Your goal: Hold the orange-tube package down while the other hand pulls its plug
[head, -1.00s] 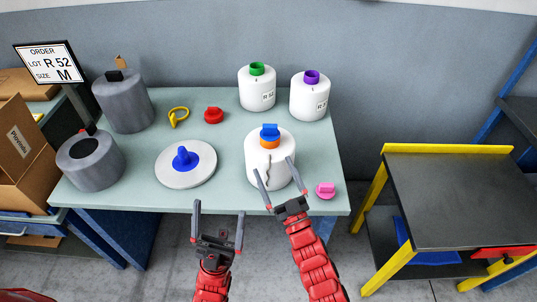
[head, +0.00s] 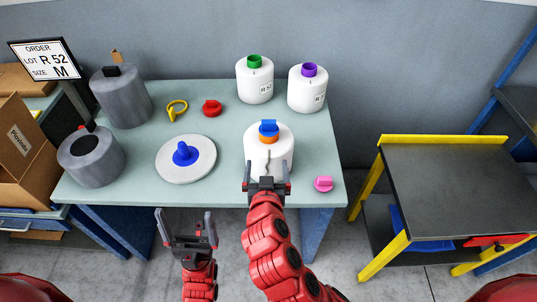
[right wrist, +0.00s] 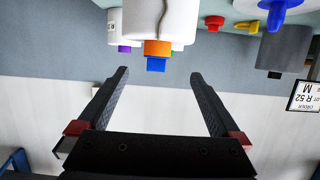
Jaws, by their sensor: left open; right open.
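The orange-tube package is a white bobbin (head: 257,147) with an orange tube (head: 268,139) and a blue plug (head: 269,127) on top. It stands upright near the front of the table. My right gripper (head: 267,172) is open in front of its lower side; contact cannot be told. In the right wrist view the same bobbin (right wrist: 160,20), orange tube (right wrist: 157,47) and blue plug (right wrist: 156,65) appear upside down, beyond the open, empty fingers (right wrist: 157,85). My left gripper (head: 187,225) is open and empty, lower left, off the table's front edge.
White packages with a green tube (head: 254,62) and a purple tube (head: 309,70) stand behind. A pink plug (head: 323,184) lies at the right. A blue-knobbed disc (head: 172,173), red plug (head: 212,108), yellow ring (head: 176,108) and grey cylinders (head: 122,100) occupy the left.

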